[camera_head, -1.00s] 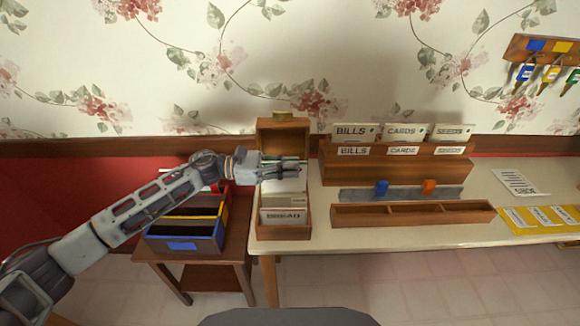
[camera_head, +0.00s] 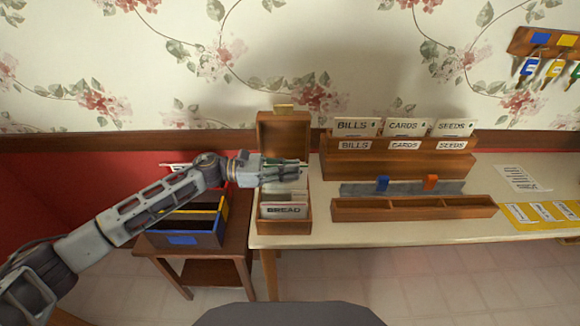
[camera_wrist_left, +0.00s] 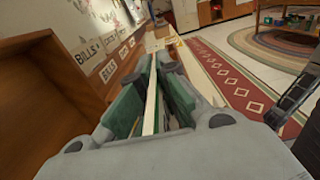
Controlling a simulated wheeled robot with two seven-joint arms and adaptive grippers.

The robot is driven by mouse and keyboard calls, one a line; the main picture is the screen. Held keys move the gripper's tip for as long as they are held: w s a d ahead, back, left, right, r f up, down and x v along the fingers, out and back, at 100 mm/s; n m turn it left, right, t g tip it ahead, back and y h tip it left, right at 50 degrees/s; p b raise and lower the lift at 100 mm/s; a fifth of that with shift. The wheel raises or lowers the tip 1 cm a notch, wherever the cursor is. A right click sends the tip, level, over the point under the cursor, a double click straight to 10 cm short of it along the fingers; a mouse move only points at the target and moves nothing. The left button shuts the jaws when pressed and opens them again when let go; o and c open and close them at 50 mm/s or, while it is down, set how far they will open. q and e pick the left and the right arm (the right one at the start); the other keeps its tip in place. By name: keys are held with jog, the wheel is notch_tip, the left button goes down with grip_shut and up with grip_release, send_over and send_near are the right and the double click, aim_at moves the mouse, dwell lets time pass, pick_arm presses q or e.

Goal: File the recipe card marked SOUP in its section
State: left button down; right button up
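The wooden recipe box (camera_head: 284,227) stands at the left end of the table with its lid raised. A divider marked BREAD (camera_head: 285,211) is at its front, with more pale cards or dividers behind. My left gripper (camera_head: 298,170) reaches in from the left over the box, just in front of the lid. In the left wrist view, the gripper (camera_wrist_left: 150,95) has its green-padded fingers closed on a thin cream card (camera_wrist_left: 151,108), seen edge-on. The card's marking cannot be read, and its lower part is hidden in the box. My right gripper is not in view.
A wooden rack (camera_head: 400,167) marked BILLS, CARDS and SEEDS stands right of the box. An empty low wooden tray (camera_head: 415,213) lies before it. A side table (camera_head: 190,262) with coloured bins sits under my left arm. Key hooks (camera_head: 556,45) hang at upper right.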

pick_arm(q)
jog(key=shift+f, duration=0.25)
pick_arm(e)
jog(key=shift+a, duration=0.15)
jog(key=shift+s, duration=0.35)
pick_arm(q)
jog(key=shift+f, duration=0.15)
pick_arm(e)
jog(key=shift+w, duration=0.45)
pick_arm(q)
jog(key=shift+f+b, duration=0.25)
jog(key=shift+b, duration=0.2)
jog(key=shift+f, duration=0.25)
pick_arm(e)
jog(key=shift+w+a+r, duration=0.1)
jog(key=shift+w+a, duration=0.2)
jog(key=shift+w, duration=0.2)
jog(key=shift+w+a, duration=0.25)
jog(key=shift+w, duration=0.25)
